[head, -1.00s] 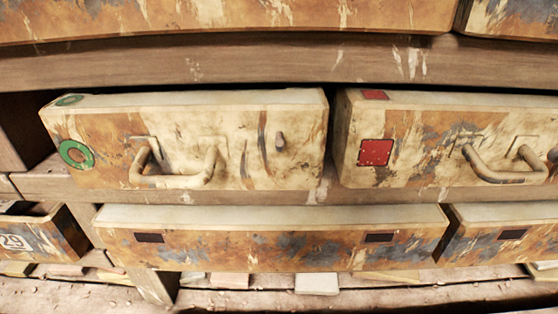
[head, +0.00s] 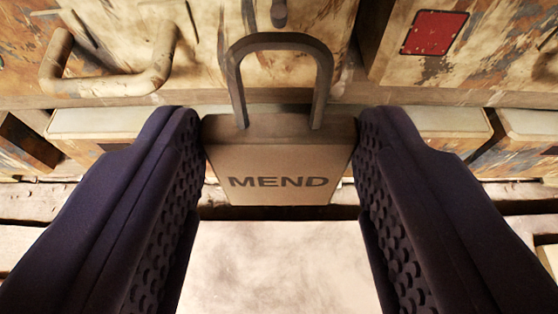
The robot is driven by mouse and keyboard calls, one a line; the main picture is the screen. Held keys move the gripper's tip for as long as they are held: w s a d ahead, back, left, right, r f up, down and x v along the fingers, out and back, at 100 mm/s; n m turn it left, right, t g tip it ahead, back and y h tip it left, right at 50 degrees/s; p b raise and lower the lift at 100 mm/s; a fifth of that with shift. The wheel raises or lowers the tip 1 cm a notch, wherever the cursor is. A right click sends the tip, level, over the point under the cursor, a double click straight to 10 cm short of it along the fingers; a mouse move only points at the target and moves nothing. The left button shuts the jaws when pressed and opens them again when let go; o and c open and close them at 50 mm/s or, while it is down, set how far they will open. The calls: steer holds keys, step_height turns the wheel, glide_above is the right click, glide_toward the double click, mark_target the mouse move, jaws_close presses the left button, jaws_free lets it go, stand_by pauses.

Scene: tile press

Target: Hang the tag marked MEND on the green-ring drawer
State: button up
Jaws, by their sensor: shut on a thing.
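The tag marked MEND (head: 278,182) is a tan block with a dark handle-like loop (head: 281,42) on top. My gripper (head: 279,150) is shut on its sides, one dark ridged finger on each side, and holds it upright with MEND facing me. The drawer front (head: 200,25) behind it has a handle (head: 105,80) on the left and a short peg (head: 279,12). The loop's top shows just below the peg in the picture; I cannot tell how far in front of the peg it is. The green ring seen on this drawer earlier is out of view now.
A drawer with a red square (head: 434,32) stands at the right, with a gap between it and the middle drawer. A lower row of drawers (head: 435,122) runs beneath. A pale flat surface (head: 280,265) shows between my fingers.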

mark_target(282, 127)
steer(key=shift+w+f+p, duration=0.1)
steer(key=shift+w+p, duration=0.55)
steer(key=shift+w, duration=0.9)
steer(key=shift+w+f+b, duration=0.6)
steer(key=shift+w+b, duration=0.15)
steer(key=shift+b, duration=0.35)
steer(key=o, duration=1.1)
